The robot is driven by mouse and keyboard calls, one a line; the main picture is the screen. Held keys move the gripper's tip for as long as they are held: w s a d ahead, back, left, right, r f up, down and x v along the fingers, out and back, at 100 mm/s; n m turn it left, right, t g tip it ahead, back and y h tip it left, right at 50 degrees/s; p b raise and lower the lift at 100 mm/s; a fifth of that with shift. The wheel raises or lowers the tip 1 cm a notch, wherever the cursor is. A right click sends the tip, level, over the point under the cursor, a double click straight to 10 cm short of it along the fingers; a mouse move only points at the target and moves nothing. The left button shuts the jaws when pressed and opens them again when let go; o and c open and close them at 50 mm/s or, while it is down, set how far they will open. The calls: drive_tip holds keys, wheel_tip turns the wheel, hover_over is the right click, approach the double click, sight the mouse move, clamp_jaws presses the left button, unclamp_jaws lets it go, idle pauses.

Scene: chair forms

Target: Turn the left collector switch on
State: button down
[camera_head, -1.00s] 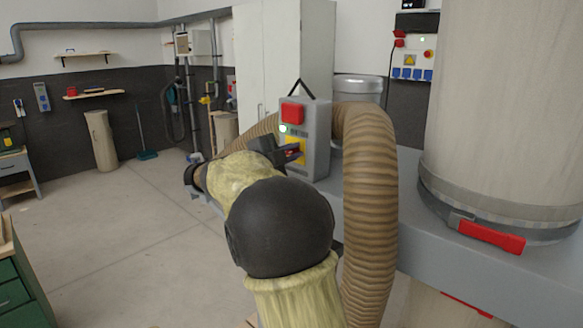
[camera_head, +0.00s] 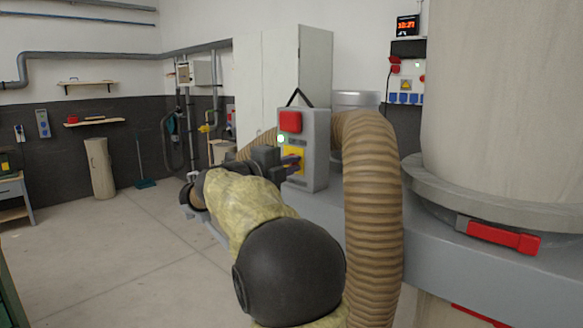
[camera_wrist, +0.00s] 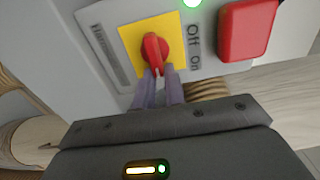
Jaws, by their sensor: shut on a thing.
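The collector switch is a red rotary knob (camera_wrist: 153,47) on a yellow plate (camera_wrist: 133,38) of a grey control box (camera_head: 315,150). "Off" and "On" are printed beside the plate in the wrist view. My gripper (camera_wrist: 160,84) is shut on the knob's handle, one finger on each side of it. In the head view my gripper (camera_head: 289,162) reaches the box's front from the left and hides most of the knob. A green lamp (camera_wrist: 192,2) on the box is lit. A big red button (camera_wrist: 246,29) sits beside the labels.
A thick ribbed brown hose (camera_head: 370,230) arches close beside the box. A large beige collector bag (camera_head: 500,100) with a red clamp lever (camera_head: 503,237) stands to the right on a grey base. Open floor (camera_head: 110,250) lies to the left.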

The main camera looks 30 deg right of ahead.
drive_tip(key=shift+w+a+f, duration=0.1)
drive_tip(key=shift+w+a, duration=0.1)
drive_tip(key=shift+a, duration=0.1)
drive_tip(key=c, duration=1.6)
unclamp_jaws()
drive_tip(key=shift+o, duration=0.7)
drive_tip(key=shift+w, duration=0.25)
drive_tip(key=b+v, duration=0.2)
drive_tip(key=v, duration=1.5)
drive_tip(key=shift+s+a, duration=0.2)
drive_tip(key=shift+s, duration=0.05)
